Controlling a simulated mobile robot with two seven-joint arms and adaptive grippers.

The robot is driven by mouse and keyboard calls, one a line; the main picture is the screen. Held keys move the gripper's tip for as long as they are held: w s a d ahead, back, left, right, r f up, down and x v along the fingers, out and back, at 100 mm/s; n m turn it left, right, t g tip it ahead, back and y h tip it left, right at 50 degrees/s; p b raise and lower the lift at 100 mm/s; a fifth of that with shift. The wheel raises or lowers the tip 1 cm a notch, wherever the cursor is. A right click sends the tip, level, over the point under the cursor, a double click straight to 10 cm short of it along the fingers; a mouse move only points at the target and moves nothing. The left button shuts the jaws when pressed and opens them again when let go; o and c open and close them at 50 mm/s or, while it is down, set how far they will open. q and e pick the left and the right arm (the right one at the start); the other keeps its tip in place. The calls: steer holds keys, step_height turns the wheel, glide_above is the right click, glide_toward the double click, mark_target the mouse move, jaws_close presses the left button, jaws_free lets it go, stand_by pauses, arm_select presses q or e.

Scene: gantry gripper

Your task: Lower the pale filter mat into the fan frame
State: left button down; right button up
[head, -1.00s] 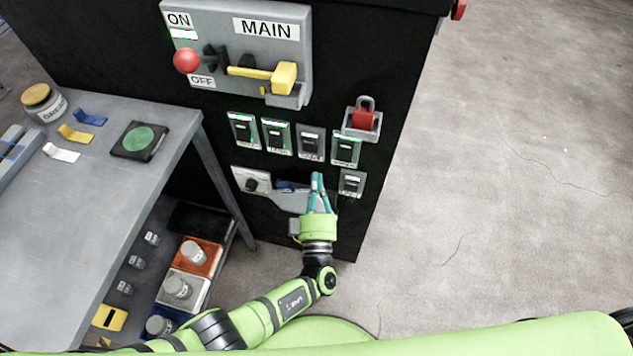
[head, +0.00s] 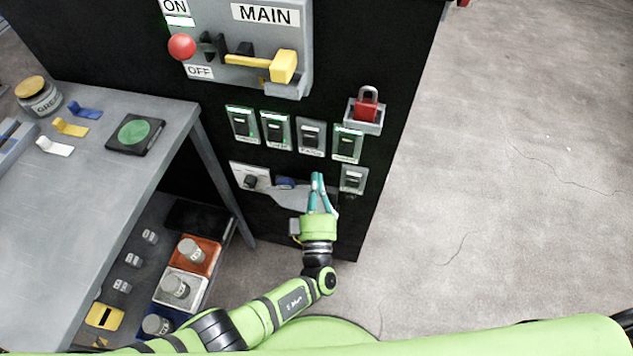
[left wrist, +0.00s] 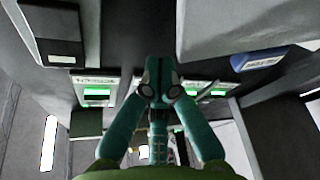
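I cannot make out a pale filter mat or a fan frame in either view. My left gripper (head: 317,177) has teal fingers and is in front of the lower part of the black cabinet, beside a grey ledge (head: 283,196). In the left wrist view its fingertips (left wrist: 160,75) meet, and I see nothing held between them. The fingers and palm hide part of the cabinet face behind them. My right gripper is not in view.
The black cabinet carries a MAIN switch with a yellow handle (head: 284,66), several small switches and a red padlock (head: 367,107). A grey table (head: 75,215) stands left, with a black pad with a green disc (head: 137,133). Bare floor (head: 520,190) lies right.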

mark_target(327, 162)
arm_select(q)
steer(key=shift+w+d+r+n, duration=0.15)
steer(key=shift+d+r+n, duration=0.05)
steer(key=shift+d+r, duration=0.4)
steer(key=shift+w+d+r+n, duration=0.1)
steer(key=shift+d+r+n, duration=0.1)
steer(key=shift+d+r, duration=0.35)
steer(key=c, duration=1.4)
jaws_free()
steer(key=shift+d+f, duration=0.1)
steer(key=shift+c, duration=0.2)
steer(key=s+a+f, duration=0.3)
steer(key=s+f, duration=0.1)
steer(key=s, duration=0.4)
steer(key=shift+s+m, duration=0.15)
steer(key=shift+m, duration=0.25)
